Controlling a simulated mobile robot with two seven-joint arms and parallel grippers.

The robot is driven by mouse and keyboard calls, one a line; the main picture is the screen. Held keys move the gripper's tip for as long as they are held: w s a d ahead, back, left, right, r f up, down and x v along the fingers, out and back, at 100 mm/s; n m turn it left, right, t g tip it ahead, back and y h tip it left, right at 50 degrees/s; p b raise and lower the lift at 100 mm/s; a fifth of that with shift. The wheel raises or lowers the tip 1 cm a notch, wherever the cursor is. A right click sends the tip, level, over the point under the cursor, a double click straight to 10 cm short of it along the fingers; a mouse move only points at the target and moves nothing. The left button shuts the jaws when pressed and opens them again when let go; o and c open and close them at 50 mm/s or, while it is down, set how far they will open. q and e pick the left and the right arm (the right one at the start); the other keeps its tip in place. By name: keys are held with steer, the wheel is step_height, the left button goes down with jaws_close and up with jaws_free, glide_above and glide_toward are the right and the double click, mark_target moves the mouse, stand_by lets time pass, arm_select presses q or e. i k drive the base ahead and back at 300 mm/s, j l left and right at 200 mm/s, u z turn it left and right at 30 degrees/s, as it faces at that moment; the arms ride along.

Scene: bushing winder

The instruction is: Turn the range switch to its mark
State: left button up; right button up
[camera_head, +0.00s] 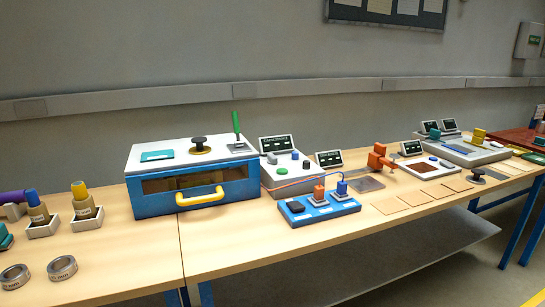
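A grey sloped instrument box (284,187) stands near the middle of the bench with a dark display (276,144) behind it. I cannot tell for sure which control is the range switch, and no mark is legible at this size. A black round knob (199,142) sits on a yellowish disc on top of the blue-and-white box (190,162). Neither of my grippers is in view.
A blue terminal block (320,212) with orange and blue plugs stands in front, an orange cable running behind it. The blue-and-white box has a yellow handle (200,197). Metal rings (62,268) and holders are at left. Flat tan sheets (415,197) lie right. The front middle is clear.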

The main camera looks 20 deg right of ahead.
mark_target(272, 159)
steer(key=i+l, duration=0.1)
steer(key=i, duration=0.2)
steer(key=i+l, duration=0.1)
steer(key=i, duration=0.2)
steer(key=i+z, duration=0.15)
steer(key=z, duration=0.25)
steer(key=i+z, duration=0.15)
steer(key=z, duration=0.2)
steer(key=i+z, duration=0.15)
steer(key=z, duration=0.25)
